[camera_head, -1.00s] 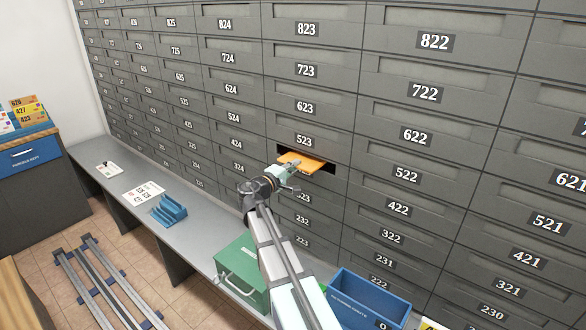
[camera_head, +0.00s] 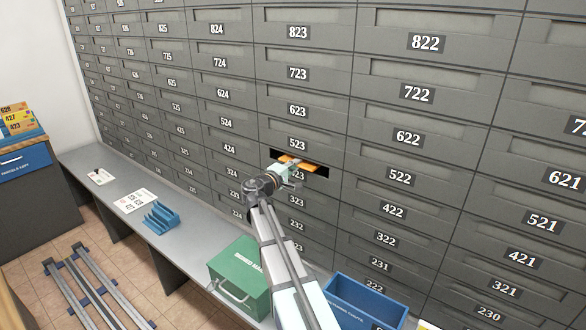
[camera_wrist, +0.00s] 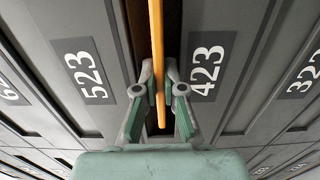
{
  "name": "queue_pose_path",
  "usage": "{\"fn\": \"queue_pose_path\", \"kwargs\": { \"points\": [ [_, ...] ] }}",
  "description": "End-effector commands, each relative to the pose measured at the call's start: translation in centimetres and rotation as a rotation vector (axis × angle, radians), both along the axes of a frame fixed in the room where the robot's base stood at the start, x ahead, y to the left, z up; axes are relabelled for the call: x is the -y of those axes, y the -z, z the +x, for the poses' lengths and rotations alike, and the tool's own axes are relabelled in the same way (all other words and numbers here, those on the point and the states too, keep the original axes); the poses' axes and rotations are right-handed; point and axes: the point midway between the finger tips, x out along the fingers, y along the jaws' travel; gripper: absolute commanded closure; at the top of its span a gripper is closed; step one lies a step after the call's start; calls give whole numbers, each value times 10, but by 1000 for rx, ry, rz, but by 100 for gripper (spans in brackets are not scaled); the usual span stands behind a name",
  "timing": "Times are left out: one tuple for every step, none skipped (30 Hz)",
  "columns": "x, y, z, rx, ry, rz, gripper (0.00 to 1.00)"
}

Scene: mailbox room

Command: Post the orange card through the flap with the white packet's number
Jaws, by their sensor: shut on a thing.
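My gripper (camera_head: 286,172) is shut on the orange card (camera_head: 300,162) at a dark open slot (camera_head: 318,171) in the locker wall. The slot lies below the 523 label and directly above the 423 label. In the wrist view the card (camera_wrist: 157,60) is edge-on between my fingertips (camera_wrist: 160,80), its far part inside the slot, between the labels 523 (camera_wrist: 86,75) and 423 (camera_wrist: 206,74). How deep it reaches is hidden. A small white item (camera_head: 101,177) lies on the bench at left; I cannot tell whether it is the white packet.
A numbered sheet (camera_head: 134,201) and a blue rack (camera_head: 161,219) are on the grey bench. A green box (camera_head: 238,276) and a blue bin (camera_head: 365,302) stand beside my arm. Numbered yellow cards (camera_head: 18,118) stand at far left. Rails (camera_head: 95,285) lie on the floor.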

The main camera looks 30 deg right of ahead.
Motion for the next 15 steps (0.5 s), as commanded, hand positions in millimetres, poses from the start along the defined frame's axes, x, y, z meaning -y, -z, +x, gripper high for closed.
{"fn": "queue_pose_path", "kwargs": {
  "points": [
    [3,0,2,0,0,-1,100],
    [4,0,2,0,0,-1,100],
    [5,0,3,0,0,-1,100],
    [6,0,3,0,0,-1,100],
    [6,0,4,0,0,-1,100],
    [7,0,4,0,0,-1,100],
    [7,0,4,0,0,-1,100],
    [8,0,4,0,0,-1,100],
    [8,0,4,0,0,0,100],
    [8,0,4,0,0,0,100],
    [8,0,4,0,0,0,100],
    [8,0,4,0,0,0,100],
    [8,0,4,0,0,0,100],
    [8,0,4,0,0,0,100],
    [8,0,4,0,0,0,78]
  ]
}}
